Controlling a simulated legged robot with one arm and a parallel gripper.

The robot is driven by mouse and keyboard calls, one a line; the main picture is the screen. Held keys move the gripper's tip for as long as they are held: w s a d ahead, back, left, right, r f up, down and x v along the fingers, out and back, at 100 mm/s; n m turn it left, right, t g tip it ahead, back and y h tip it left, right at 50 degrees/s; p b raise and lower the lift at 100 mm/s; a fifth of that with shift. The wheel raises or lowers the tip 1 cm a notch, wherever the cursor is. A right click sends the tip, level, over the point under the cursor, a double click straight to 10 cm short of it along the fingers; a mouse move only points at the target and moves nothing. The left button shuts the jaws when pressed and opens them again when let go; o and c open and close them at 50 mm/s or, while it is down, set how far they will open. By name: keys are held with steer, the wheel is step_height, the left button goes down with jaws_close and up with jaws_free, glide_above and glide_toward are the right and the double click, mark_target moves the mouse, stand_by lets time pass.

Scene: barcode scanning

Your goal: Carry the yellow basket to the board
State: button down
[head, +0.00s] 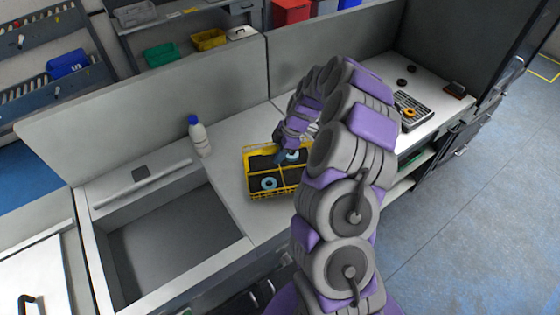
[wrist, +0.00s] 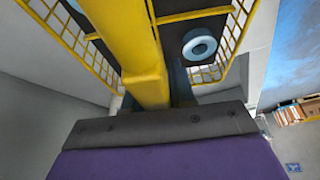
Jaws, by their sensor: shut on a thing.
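The yellow basket (head: 270,195) is on the counter beside the sink in the head view. It has wire sides, a dark inside and two pale blue rings in it. My gripper (head: 282,156) is at the basket's middle. In the wrist view, the yellow handle bar (wrist: 135,50) of the basket runs straight into my gripper (wrist: 155,105), which is shut on it; the fingertips themselves are mostly hidden. A grey slotted board (head: 414,116) with an orange ring on it lies on the counter to the right, beyond my arm.
A white bottle with a blue cap (head: 200,137) stands left of the basket. The open sink (head: 175,245) is at the left. Two small black round things (head: 406,77) and a dark box (head: 454,90) lie near the board. A low partition (head: 180,95) runs behind the counter.

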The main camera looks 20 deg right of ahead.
mark_target(273, 170)
steer(key=shift+f, duration=1.65)
steer(key=shift+f+b, duration=0.15)
steer(key=shift+b, duration=0.2)
steer(key=c, duration=0.9)
jaws_free()
steer(key=shift+c, duration=0.2)
